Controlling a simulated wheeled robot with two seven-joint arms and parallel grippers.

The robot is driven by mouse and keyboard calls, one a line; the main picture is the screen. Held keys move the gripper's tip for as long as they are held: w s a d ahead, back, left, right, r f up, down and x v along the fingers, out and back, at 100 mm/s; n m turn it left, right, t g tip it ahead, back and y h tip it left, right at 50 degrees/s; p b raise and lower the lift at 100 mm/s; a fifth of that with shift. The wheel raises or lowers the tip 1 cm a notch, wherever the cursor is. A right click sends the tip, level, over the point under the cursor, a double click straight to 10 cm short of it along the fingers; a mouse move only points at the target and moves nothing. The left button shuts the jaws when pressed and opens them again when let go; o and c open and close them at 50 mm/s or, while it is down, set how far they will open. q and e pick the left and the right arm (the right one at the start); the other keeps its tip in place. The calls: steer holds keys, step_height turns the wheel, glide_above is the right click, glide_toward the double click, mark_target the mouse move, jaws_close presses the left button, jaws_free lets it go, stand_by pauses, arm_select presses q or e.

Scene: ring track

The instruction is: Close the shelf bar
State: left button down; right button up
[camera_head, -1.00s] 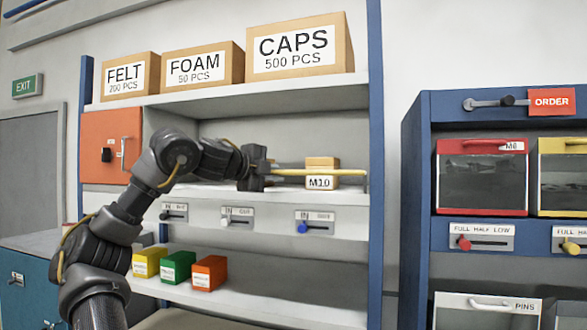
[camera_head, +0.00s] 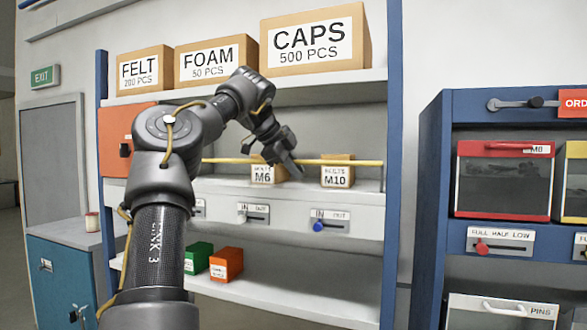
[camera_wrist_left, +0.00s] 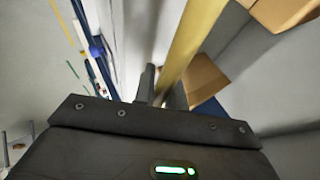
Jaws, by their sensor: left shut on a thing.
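The yellow shelf bar (camera_head: 340,162) runs level across the front of the middle shelf bay, in front of the boxes M6 (camera_head: 263,175) and M10 (camera_head: 337,177). Its right end reaches the blue right post. My left gripper (camera_head: 292,167) is at the bar's middle, between the two boxes, pointing down. In the left wrist view the bar (camera_wrist_left: 192,35) runs down to the fingers (camera_wrist_left: 161,88), which are shut on it. My arm covers part of the shelf's left side. My right gripper is not in view.
Cartons labelled FELT, FOAM and CAPS (camera_head: 315,45) stand on top. Sliders, one with a blue knob (camera_head: 319,226), line the shelf edge below the bar. Green and orange bins (camera_head: 226,264) sit lower. A second blue rack (camera_head: 435,180) stands right, beyond a gap.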

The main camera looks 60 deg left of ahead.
arm_select(q)
steer(key=shift+g, duration=0.3)
stand_by(0.4)
steer(key=c, duration=1.5)
jaws_free()
steer(key=shift+w+a+f, duration=0.1)
steer(key=shift+w+a, duration=0.05)
steer(key=shift+o, duration=0.2)
